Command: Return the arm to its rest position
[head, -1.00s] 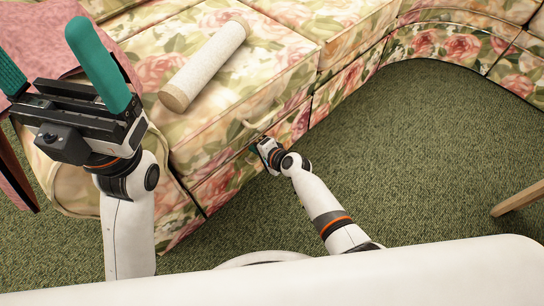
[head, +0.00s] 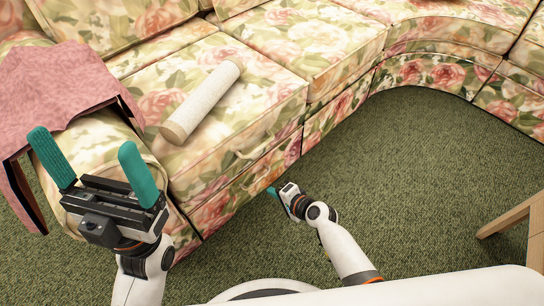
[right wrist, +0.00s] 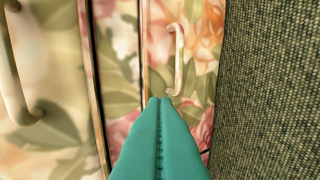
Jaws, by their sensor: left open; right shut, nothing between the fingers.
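My left gripper (head: 88,145) is open and empty, its two teal fingers pointing up at the left of the head view. It shows in front of the near end of the floral sofa. My right gripper (head: 272,191) is low over the carpet, just off the sofa's lower front. Its teal fingers (right wrist: 160,100) are closed together with nothing between them in the right wrist view. Beyond their tips is a floral panel with a pale handle (right wrist: 177,60). A second pale handle (right wrist: 18,80) shows at the left edge of that view.
The floral sofa (head: 330,45) curves across the back. A pale roll (head: 203,100) lies on its seat, and a pink cloth (head: 70,85) drapes over the left end. A wooden leg (head: 512,215) stands at the right. Green carpet (head: 430,160) between is clear.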

